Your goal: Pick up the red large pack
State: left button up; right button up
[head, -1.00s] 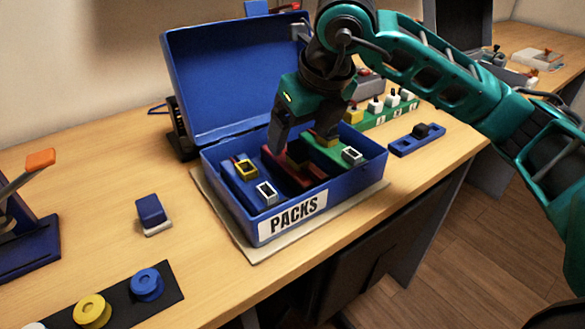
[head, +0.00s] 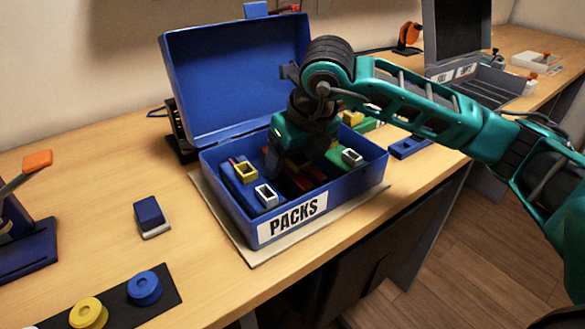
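The red large pack (head: 301,180) lies inside the open blue PACKS box (head: 262,212), between a blue pack (head: 238,186) on the left and a green pack (head: 338,158) on the right. Only a small part of it shows. My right gripper (head: 285,170) reaches down into the box from above, over the red pack. Its fingers are mostly hidden by the gripper body and the packs, so I cannot tell whether they are open or touching the red pack. My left gripper is out of view.
The blue lid stands open behind the box. An orange-handled lever (head: 37,160) stands at the far left. Bare table lies between.

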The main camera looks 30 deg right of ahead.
grip_shut()
jog(key=shift+r, duration=0.15)
jog(key=shift+r, duration=0.1)
dwell(0.4)
